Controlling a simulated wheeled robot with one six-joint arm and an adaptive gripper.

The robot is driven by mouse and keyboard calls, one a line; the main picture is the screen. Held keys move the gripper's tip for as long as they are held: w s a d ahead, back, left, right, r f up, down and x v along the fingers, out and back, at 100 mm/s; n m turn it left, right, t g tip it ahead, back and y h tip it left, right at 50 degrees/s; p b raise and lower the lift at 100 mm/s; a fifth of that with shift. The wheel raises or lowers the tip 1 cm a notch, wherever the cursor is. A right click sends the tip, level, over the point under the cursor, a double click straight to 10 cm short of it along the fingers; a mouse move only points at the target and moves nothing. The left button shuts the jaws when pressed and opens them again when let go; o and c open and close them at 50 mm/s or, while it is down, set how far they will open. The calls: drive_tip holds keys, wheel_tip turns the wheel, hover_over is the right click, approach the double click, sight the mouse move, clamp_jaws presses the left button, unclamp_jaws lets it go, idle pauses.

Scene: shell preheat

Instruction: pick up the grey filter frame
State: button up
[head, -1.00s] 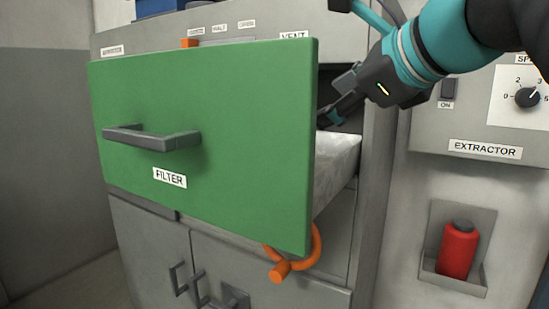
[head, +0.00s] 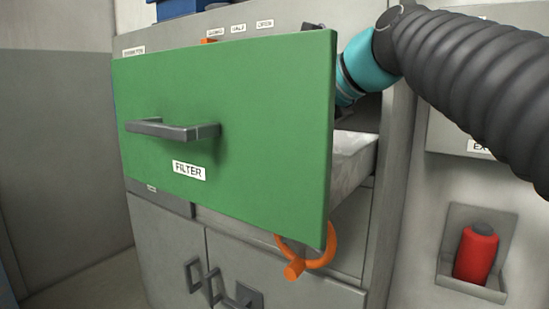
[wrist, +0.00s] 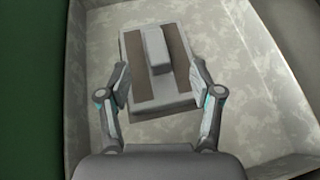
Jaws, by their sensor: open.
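The grey filter frame (wrist: 136,88) lies in the drawer in the wrist view. It is a flat block with two brown strips and a raised grey grip (wrist: 156,50) along its middle. My gripper (wrist: 160,85) is open, with one finger on each side of the frame's near part. I cannot tell whether the fingers touch it. The drawer (head: 220,120) stands pulled out behind its green front labelled FILTER. In the head view the green front hides the frame and my fingers.
The drawer's mottled pale walls (wrist: 245,60) surround the frame, with the green front close on the left in the wrist view. An orange ring (head: 318,262) hangs below the drawer. A red bottle (head: 476,254) sits in a wall holder at right.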

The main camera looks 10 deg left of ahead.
drive_tip(key=shift+x, duration=2.75)
drive_tip(key=shift+s+a+r, duration=0.1)
drive_tip(key=shift+s, duration=0.05)
clamp_jaws()
